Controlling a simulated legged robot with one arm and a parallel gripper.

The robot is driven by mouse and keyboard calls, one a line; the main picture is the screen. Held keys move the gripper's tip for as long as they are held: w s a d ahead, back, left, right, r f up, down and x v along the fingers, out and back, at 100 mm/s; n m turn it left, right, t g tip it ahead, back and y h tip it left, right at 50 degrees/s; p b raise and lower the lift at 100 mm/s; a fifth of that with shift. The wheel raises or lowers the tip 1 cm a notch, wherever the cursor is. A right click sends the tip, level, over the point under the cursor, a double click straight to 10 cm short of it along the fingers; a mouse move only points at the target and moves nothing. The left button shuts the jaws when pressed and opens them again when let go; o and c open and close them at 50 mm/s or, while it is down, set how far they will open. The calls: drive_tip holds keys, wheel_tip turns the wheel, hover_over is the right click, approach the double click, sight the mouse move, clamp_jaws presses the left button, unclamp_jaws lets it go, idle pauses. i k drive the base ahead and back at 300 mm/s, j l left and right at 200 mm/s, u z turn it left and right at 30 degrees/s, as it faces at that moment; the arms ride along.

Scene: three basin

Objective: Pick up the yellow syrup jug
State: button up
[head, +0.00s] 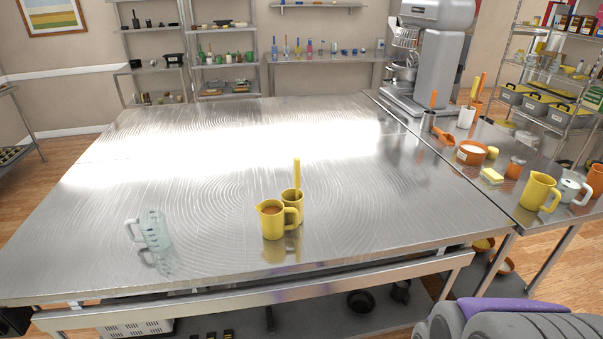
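A yellow jug (271,224) with brownish contents stands upright on the large steel table (330,180), near its front middle. Its spout points left and its handle right. A yellow cup (296,207) holding an upright yellow utensil (297,172) stands right behind it, partly hidden by it; I cannot tell whether they touch. Another yellow jug (539,191) stands on the right-hand side table. My gripper is not in view.
A clear measuring jug (150,230) stands to the left on the table. The right side table (480,205) holds orange pots, yellow blocks, a pale jug (570,188) and a large grey mixer (432,50). The middle and back of the large table are clear.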

sight(271, 212)
drive_tip(key=u, duration=1.55)
drive_tip(key=l+z, duration=0.2)
drive_tip(key=l, duration=0.35)
drive_tip(key=l+z, duration=0.25)
drive_tip(key=l, duration=0.3)
drive_tip(key=i+l+z, duration=0.2)
drive_tip(key=l, duration=0.35)
drive_tip(key=l+z, duration=0.2)
drive_tip(key=l, duration=0.35)
drive_tip(key=i, duration=0.05)
